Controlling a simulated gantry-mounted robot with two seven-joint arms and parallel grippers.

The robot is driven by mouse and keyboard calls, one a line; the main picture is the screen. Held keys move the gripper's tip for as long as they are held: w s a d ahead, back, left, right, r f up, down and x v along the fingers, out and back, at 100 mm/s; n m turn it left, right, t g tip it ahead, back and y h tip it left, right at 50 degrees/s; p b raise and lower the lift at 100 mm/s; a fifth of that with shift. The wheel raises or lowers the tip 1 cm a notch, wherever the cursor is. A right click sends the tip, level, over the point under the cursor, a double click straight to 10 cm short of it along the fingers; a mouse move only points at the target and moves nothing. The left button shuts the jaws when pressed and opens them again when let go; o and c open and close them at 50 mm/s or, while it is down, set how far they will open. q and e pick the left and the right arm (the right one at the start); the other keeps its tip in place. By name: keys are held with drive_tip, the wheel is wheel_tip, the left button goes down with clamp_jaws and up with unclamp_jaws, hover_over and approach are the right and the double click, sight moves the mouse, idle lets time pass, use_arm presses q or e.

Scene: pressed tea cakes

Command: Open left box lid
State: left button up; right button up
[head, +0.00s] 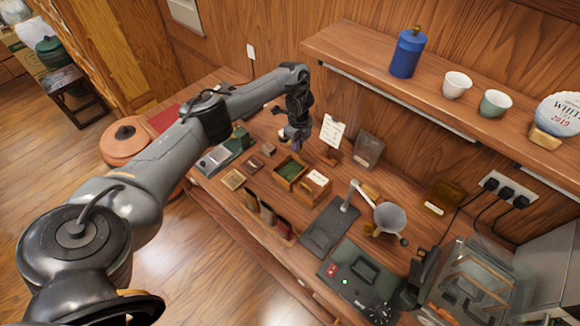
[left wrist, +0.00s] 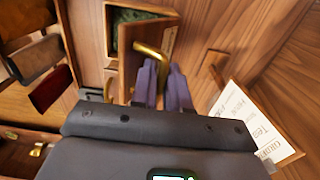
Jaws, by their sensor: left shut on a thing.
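The left box (head: 286,176) is a small wooden box on the table, and green contents show inside it. In the left wrist view the same box (left wrist: 111,45) is at the top, with its wooden lid (left wrist: 130,68) standing tilted up beside the opening. A curved brass handle (left wrist: 150,52) is on the lid. My left gripper (head: 295,146) is over the back of the box. In the left wrist view its purple-grey fingers (left wrist: 164,84) are shut on the brass handle. The fingers hide part of the lid. My right gripper is not in view.
A second wooden box (head: 311,190) with a white label stands just right of the left box. Upright pouches (head: 267,212) stand in front. A card on a stand (head: 333,132) is close behind my gripper. A lamp-like arm and funnel (head: 389,217) are further right.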

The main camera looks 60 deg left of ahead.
use_arm(q)
drive_tip(key=shift+w, duration=0.15)
drive_tip(key=shift+w+b, duration=0.4)
drive_tip(key=shift+b, duration=0.05)
drive_tip(key=shift+w+a+r+b, duration=0.15)
drive_tip(key=shift+w+a+b, duration=0.2)
drive_tip(key=shift+w+b, duration=0.3)
drive_tip(key=o, duration=0.8)
drive_tip(key=shift+a, duration=0.1)
drive_tip(key=shift+c, duration=0.2)
drive_tip(key=o, duration=0.4)
drive_tip(key=shift+o, duration=0.2)
drive_tip(key=shift+r, duration=0.15)
